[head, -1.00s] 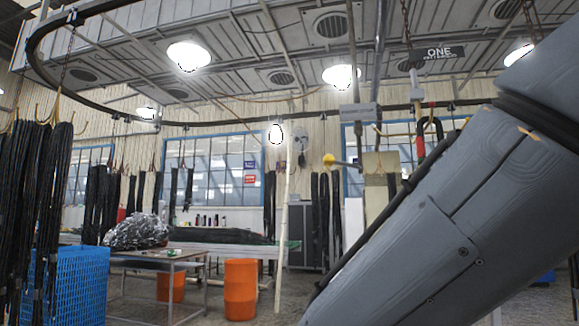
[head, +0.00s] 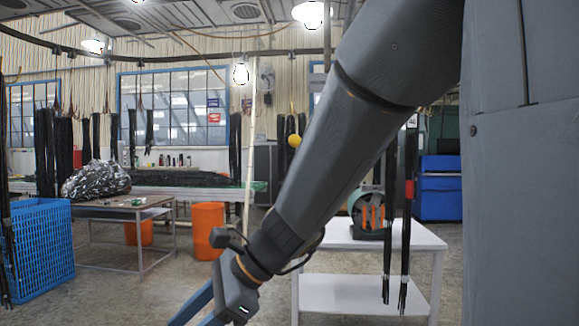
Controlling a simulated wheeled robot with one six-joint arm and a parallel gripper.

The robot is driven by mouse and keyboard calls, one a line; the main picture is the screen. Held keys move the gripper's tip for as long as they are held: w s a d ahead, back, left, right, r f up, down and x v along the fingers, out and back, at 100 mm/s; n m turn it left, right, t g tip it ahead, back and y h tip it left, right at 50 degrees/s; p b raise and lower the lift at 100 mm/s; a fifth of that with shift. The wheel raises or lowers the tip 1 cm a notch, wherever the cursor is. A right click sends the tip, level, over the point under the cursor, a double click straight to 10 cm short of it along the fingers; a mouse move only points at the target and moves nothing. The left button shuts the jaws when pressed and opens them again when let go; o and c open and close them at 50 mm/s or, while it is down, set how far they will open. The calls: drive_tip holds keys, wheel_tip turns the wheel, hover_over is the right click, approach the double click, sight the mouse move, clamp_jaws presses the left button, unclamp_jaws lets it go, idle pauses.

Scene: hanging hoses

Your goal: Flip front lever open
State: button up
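A small yellow ball knob (head: 294,141), which looks like the end of a lever, shows just left of my arm in the head view. The rest of that lever and its mount are hidden behind the arm. My arm reaches down and left across the picture. My gripper (head: 194,310) is at the bottom edge, well below and left of the knob and apart from it. Its fingertips are cut off by the frame, so its opening does not show. No held thing is visible.
A white table (head: 345,295) with a green machine (head: 367,213) stands behind my arm. Black hoses (head: 405,210) hang in front of it. A metal table (head: 120,212) with a foil bundle (head: 95,180), a blue crate (head: 40,250) and an orange bin (head: 208,230) stand left.

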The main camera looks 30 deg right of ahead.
drive_tip(key=w+d+r+m+t+y+p, duration=0.1)
drive_tip(key=w+d+r+m+t+p, duration=0.15)
drive_tip(key=r+m, duration=0.2)
drive_tip(key=w+d+r+m+t+p, duration=0.1)
drive_tip(key=w+d+r+m+p, duration=0.15)
drive_tip(key=r, duration=0.35)
drive_tip(key=m+t+h+p, duration=0.6)
drive_tip(key=m+t+p, duration=0.4)
drive_tip(key=m, duration=0.8)
approach(299, 141)
drive_tip(key=a+x, duration=0.1)
drive_tip(key=x, duration=0.3)
drive_tip(key=shift+d+f+m+t, duration=0.1)
drive_tip(key=shift+d+m+t, duration=0.2)
drive_tip(key=shift+d+t, duration=0.2)
drive_tip(key=p+x, duration=0.1)
drive_tip(key=x, duration=0.6)
drive_tip(key=shift+w, duration=0.35)
drive_tip(key=shift+a, duration=0.1)
drive_tip(key=shift+f, duration=0.1)
clamp_jaws()
